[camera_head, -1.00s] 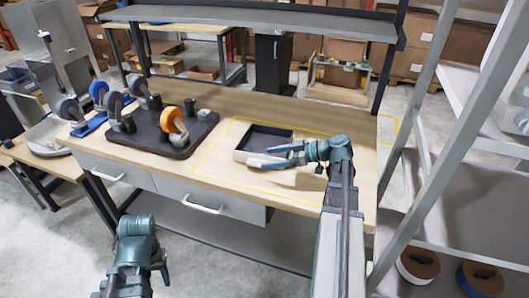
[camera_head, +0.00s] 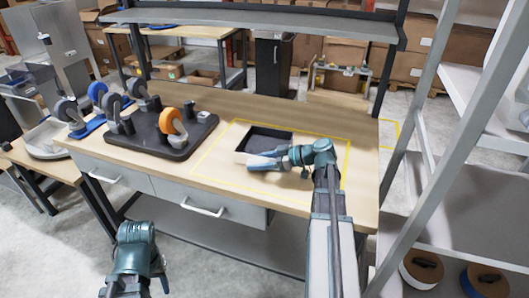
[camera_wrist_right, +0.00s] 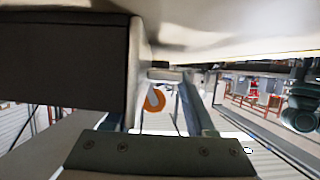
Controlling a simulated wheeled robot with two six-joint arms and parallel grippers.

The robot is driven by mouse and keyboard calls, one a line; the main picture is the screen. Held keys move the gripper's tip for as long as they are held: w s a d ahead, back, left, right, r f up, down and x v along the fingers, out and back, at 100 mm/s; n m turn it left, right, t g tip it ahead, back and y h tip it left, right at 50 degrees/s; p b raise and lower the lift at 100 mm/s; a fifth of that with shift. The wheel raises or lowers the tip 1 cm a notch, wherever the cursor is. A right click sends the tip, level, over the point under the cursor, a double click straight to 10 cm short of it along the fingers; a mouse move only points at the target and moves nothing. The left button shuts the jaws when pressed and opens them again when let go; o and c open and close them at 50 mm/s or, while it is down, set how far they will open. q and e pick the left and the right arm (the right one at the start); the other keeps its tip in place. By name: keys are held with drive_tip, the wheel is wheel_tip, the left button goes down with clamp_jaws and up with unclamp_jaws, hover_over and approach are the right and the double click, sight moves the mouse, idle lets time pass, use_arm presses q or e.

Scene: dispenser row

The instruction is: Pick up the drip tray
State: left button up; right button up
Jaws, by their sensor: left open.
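The drip tray (camera_head: 241,157) is a shallow open box with a dark inside and a light front wall, on the wooden table inside a yellow outline. My right gripper (camera_head: 264,160) is at its front right corner, pointing left along the front wall. In the right wrist view its fingers (camera_wrist_right: 160,105) are apart, with an orange disc visible far beyond between them. The tray's dark side (camera_wrist_right: 65,65) and pale edge fill the left there, close to one finger; I cannot tell if they touch. My left gripper (camera_head: 162,278) is low in front of the table, away from the tray.
A black base (camera_head: 150,142) with an orange wheel (camera_head: 172,121) and dark cups stands left of the tray. A grey shelf rises behind the table and a metal rack (camera_head: 440,120) stands right. The tabletop behind the tray is clear.

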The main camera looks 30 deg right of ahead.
clamp_jaws()
idle(1.1)
